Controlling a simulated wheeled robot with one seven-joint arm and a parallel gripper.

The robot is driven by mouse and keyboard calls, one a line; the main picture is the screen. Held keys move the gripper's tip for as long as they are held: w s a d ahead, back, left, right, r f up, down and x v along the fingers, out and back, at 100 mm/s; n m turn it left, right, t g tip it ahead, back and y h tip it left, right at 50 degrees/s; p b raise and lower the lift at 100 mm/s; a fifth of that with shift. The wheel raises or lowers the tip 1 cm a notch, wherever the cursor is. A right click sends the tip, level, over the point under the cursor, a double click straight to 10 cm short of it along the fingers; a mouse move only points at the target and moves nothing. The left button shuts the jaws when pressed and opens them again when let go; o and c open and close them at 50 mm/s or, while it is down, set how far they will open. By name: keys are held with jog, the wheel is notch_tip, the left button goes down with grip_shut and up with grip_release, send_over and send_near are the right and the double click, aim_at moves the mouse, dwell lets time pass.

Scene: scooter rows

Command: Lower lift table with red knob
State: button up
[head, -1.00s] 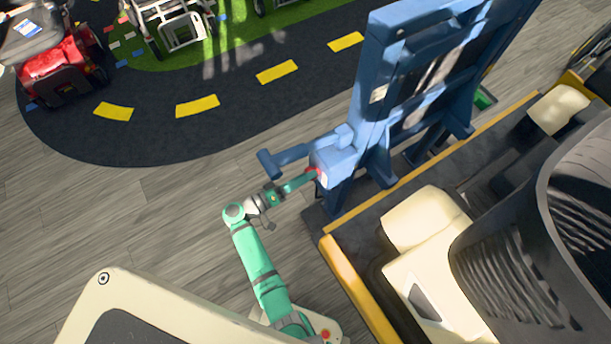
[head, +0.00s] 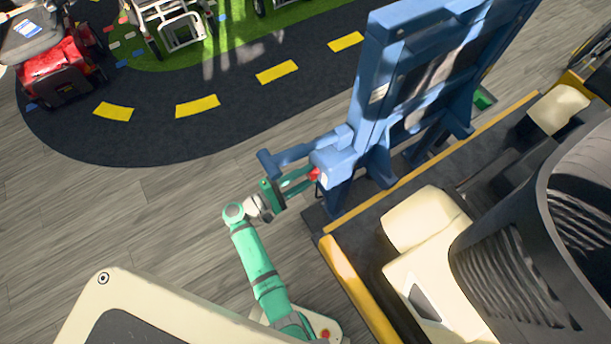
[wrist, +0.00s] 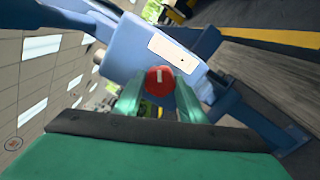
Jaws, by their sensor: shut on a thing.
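The lift table (head: 408,85) is a blue frame standing tilted up in the head view. The red knob (head: 314,174) sits on the blue housing at its lower left end. In the wrist view the red knob (wrist: 160,79) is round with a pale mark on its face. My gripper (head: 307,178) reaches it from the left, and its two green fingers are shut on the knob, one on each side. The fingers also frame the knob in the wrist view (wrist: 160,88). The knob's stem is hidden.
A blue handle bar (head: 285,158) sticks out just above my gripper. A cart with a yellow edge (head: 348,275) and a cream seat (head: 425,218) stands to the right. A red machine (head: 58,70) is far left. The grey floor (head: 150,225) at left is clear.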

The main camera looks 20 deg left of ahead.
jog(key=shift+n, duration=0.9)
jog(key=shift+a, duration=0.1)
jog(key=o, duration=1)
jog(key=shift+o, duration=0.2)
jog(key=v, duration=1)
jog(key=shift+s+a, duration=0.2)
jog(key=shift+s, duration=0.15)
